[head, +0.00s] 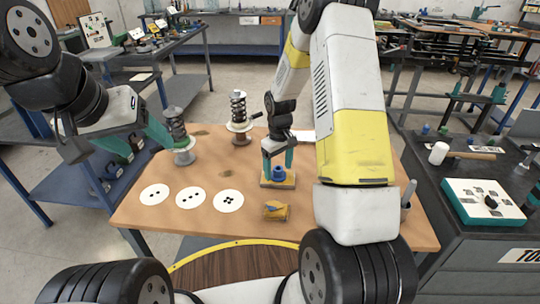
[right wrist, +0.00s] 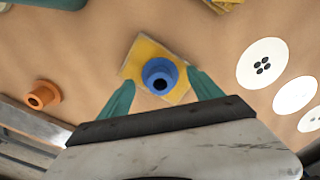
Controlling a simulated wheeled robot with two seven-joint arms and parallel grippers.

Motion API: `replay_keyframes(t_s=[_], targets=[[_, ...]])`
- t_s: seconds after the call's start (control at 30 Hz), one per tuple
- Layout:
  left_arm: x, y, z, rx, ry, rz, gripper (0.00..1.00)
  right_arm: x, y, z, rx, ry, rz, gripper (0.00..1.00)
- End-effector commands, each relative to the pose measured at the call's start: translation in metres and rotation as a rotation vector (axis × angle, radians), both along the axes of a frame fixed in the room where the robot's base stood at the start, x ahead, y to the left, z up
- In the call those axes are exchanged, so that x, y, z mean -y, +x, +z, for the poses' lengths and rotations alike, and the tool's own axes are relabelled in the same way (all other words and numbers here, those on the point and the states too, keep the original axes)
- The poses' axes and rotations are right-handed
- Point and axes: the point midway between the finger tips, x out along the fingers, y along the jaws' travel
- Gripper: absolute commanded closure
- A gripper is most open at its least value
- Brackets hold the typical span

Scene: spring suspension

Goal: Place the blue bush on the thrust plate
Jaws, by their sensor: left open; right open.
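The blue bush (head: 278,172) is a short flanged ring. It sits on a small yellow square pad (head: 264,183) on the table, and also shows in the right wrist view (right wrist: 160,76) with the pad (right wrist: 143,54) under it. My right gripper (head: 278,164) points down over the bush, open, with one teal finger on each side; in the right wrist view (right wrist: 161,90) gaps show between fingers and bush. My left gripper (head: 167,138) is open beside the left spring assembly (head: 178,132). I cannot tell which part is the thrust plate.
A second spring assembly (head: 238,108) stands at the back. Three white discs with black dots (head: 191,197) lie at the front left. A yellow block (head: 275,210) lies in front of the pad. An orange bush (right wrist: 42,94) lies on the table.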

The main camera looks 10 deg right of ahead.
Motion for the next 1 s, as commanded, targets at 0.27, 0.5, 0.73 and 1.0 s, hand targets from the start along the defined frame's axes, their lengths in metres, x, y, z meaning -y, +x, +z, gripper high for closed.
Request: replay_keyframes(t_s=[0.27, 0.5, 0.73, 1.0], targets=[[0.0, 0.0, 0.0, 0.0, 0.0, 0.0, 0.33, 0.0, 0.002, 0.058, 0.008, 0.001, 0.0, 0.25], [0.0, 0.0, 0.0, 0.0, 0.0, 0.0, 0.33, 0.0, 0.001, 0.1, 0.004, 0.0, 0.0, 0.25], [0.0, 0.0, 0.0, 0.0, 0.0, 0.0, 0.33, 0.0, -0.003, 0.126, 0.018, 0.005, -0.011, 0.25], [0.0, 0.0, 0.0, 0.0, 0.0, 0.0, 0.33, -0.004, -0.061, 0.221, 0.169, 0.066, -0.14, 0.25]])
